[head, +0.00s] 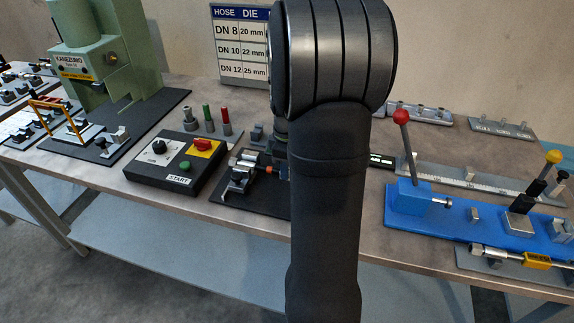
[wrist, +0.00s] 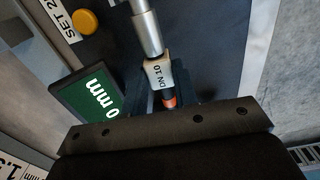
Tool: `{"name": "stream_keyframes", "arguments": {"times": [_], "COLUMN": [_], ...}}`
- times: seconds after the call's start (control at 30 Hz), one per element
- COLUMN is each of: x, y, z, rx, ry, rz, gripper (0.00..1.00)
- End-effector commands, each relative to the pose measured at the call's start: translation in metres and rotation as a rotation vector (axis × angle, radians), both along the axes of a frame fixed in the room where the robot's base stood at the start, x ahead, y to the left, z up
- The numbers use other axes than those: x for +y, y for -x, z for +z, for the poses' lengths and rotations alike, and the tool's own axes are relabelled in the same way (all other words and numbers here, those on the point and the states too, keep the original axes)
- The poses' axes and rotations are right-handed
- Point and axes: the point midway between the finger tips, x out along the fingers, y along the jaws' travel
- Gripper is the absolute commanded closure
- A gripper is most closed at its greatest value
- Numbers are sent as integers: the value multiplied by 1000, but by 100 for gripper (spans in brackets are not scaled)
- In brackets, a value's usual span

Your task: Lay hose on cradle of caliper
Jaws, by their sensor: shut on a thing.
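The hose (wrist: 147,35) shows in the wrist view as a silver metal end running up the picture, with a white DN 10 tag and an orange-red part below it. My gripper (wrist: 168,90) is shut on the hose, its dark fingers on both sides near the tag. The caliper has a dark base plate (wrist: 215,35) and a green display (wrist: 92,98) reading 0 mm. In the head view the hose's silver end (head: 246,158) shows left of my arm, above the caliper plate (head: 262,200). I cannot tell whether the hose touches the cradle.
A control box (head: 175,165) with a START label stands left of the caliper. A blue fixture (head: 470,222) with a red-knobbed lever stands on the right. A green press (head: 100,50) is at back left. A yellow button (wrist: 85,21) sits by a SET label.

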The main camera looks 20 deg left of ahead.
Motion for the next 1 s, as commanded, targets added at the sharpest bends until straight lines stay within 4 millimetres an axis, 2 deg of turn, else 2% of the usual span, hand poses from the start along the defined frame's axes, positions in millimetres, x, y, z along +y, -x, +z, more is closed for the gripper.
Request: {"name": "stream_keyframes", "arguments": {"times": [0.03, 0.07, 0.17, 0.43, 0.57, 0.77, 1.0], "x": [0, 0, 0, 0, 0, 0, 0], "y": [0, 0, 0, 0, 0, -1, -1], "z": [0, 0, 0, 0, 7, 44, 104], "rx": [0, -1, -1, 1, 0, -5, -5], "ry": [0, 0, 0, 0, 0, -2, -2], "rz": [0, 0, 0, 0, 0, 0, 0], "gripper": [100, 68, 48, 48, 48, 48, 48]}}
